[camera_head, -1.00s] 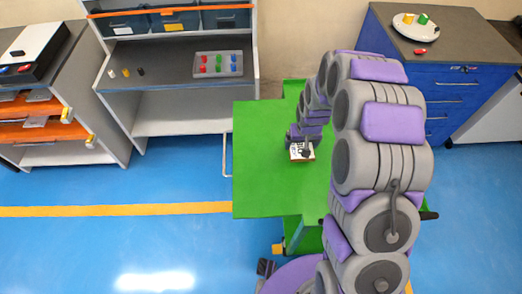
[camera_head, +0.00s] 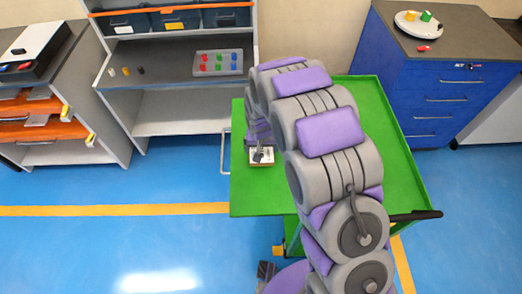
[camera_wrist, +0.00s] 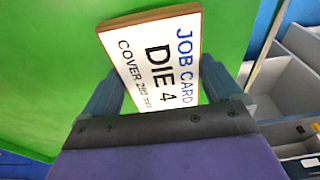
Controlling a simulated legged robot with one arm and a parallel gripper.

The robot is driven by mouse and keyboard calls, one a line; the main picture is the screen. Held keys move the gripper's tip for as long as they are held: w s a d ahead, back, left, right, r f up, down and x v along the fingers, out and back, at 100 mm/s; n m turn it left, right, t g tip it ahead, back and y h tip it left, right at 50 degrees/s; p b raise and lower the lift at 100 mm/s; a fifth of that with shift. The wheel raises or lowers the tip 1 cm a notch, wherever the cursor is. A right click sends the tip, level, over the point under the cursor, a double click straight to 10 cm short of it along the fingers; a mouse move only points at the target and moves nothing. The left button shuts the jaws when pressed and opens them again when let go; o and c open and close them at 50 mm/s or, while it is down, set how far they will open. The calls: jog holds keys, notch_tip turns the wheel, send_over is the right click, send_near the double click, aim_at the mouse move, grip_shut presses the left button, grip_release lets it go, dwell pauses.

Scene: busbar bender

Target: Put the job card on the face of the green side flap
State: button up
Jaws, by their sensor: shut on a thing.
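The job card (camera_head: 262,158) is a small white plate with a brown edge. In the wrist view the card (camera_wrist: 160,60) reads "JOB CARD DIE 4" and lies between the two fingers. My gripper (camera_wrist: 165,92) is shut on it. In the head view my gripper (camera_head: 261,148) is over the left part of the green cart, partly hidden by my arm. The green side flap (camera_head: 262,195) is the flat left part of the cart; the card is in front of its green face. I cannot tell whether card and flap touch.
The green cart (camera_head: 395,150) continues right of my arm, with a dark handle (camera_head: 415,216). A grey shelf unit (camera_head: 180,115) with bins stands behind left. A blue cabinet (camera_head: 425,100) stands behind right. Blue floor (camera_head: 120,240) is clear at left.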

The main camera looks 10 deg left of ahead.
jog(key=shift+a+f, duration=0.15)
jog(key=shift+f, duration=0.7)
jog(key=shift+a, duration=0.5)
jog(key=o, duration=0.9)
jog(key=shift+a, duration=0.2)
jog(key=shift+c, duration=0.2)
jog(key=shift+d+r, duration=0.2)
jog(key=shift+d, duration=0.45)
jog(key=shift+a+r, duration=0.15)
jog(key=shift+r, duration=0.4)
notch_tip(320, 180, up, 10)
jog(key=s+p, duration=0.1)
jog(key=p, duration=0.1)
jog(key=shift+s+r, duration=0.25)
jog(key=shift+s, duration=0.1)
